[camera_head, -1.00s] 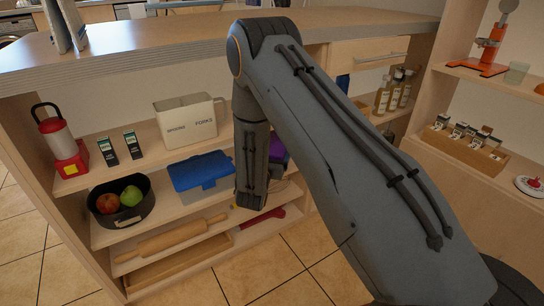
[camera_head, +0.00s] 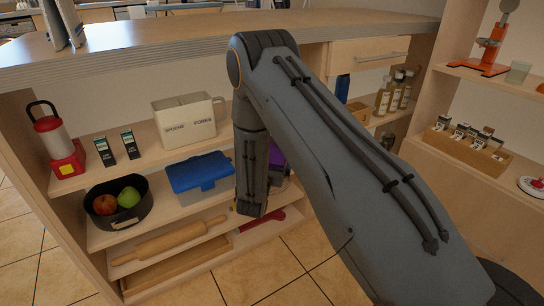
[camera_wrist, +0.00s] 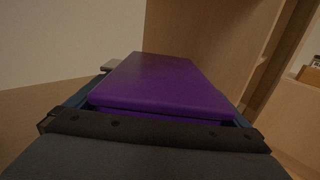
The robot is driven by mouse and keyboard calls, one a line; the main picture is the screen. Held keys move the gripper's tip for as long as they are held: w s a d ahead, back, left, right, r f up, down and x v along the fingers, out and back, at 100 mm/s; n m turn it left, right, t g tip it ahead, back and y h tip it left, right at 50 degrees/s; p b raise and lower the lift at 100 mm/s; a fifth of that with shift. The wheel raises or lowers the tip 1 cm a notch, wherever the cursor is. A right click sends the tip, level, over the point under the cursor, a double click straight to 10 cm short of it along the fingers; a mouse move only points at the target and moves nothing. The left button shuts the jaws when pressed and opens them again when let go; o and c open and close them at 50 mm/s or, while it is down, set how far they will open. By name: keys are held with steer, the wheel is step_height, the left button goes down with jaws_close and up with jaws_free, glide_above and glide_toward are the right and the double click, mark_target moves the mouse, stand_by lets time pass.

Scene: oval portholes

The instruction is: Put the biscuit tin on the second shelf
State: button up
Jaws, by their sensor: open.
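The biscuit tin appears to be the purple box with a flat lid (camera_wrist: 160,84), filling the middle of the wrist view. In the head view a purple patch of it (camera_head: 277,158) shows behind my arm, at the level of the middle shelf (camera_head: 110,236); the rest is hidden. My gripper (camera_wrist: 158,92) is open, with a blue finger edge on each side of the tin's near part. I cannot tell whether the fingers touch it.
A blue-lidded box (camera_head: 200,172) and a black bowl of fruit (camera_head: 118,203) stand left of my forearm. A cutlery holder (camera_head: 189,121) and red lantern (camera_head: 57,146) stand on the shelf above. A rolling pin (camera_head: 168,241) lies below. The countertop (camera_head: 170,35) overhangs the shelves.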

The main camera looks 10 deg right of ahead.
steer(key=p+v, duration=0.3)
steer(key=v, duration=0.9)
